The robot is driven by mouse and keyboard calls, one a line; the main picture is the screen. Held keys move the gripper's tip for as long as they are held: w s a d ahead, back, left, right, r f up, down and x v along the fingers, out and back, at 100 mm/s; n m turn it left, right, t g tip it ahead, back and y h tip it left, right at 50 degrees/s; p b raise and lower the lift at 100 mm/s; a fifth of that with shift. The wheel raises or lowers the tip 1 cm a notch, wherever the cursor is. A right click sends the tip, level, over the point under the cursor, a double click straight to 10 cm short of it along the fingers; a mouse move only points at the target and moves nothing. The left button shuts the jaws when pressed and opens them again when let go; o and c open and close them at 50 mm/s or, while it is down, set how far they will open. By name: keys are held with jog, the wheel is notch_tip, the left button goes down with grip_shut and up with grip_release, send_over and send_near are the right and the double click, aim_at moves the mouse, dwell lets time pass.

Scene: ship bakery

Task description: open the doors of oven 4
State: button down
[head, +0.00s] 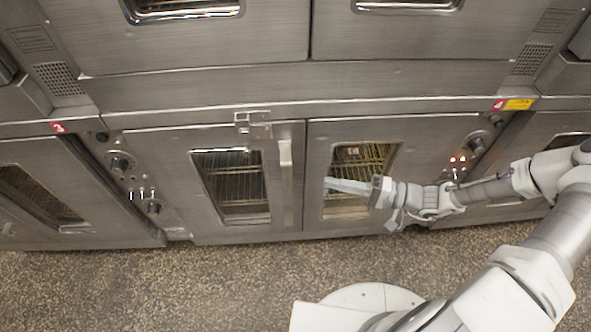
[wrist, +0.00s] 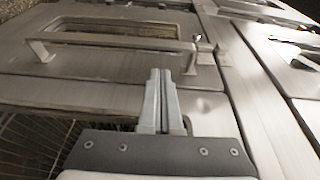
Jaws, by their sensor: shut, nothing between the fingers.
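The middle oven has a red number 4 label (head: 498,104) at its upper right. Its left door (head: 160,150) and right door (head: 430,135) both look shut. A vertical bar handle (head: 285,180) stands on the left door near the centre seam; it also shows in the wrist view as a bar handle (wrist: 115,45). A metal latch (head: 253,125) sits at the top of the left door. My gripper (head: 328,185) is shut and empty, in front of the right door's window, pointing left toward the handle. In the wrist view its fingertips (wrist: 160,75) appear close to the handle; contact cannot be told.
A control panel (head: 470,155) with lit red lights is right of the doors, behind my arm. Oven 3 (head: 60,185) is at the left, with a panel of knobs (head: 125,163). Another oven (head: 200,45) is above. The speckled floor (head: 180,285) in front is clear.

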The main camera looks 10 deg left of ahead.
jog(key=b, duration=0.2)
send_over(295, 175)
jog(key=s, duration=0.4)
jog(key=shift+s+d, duration=0.1)
jog(key=shift+d, duration=0.3)
jog(key=shift+s, duration=0.2)
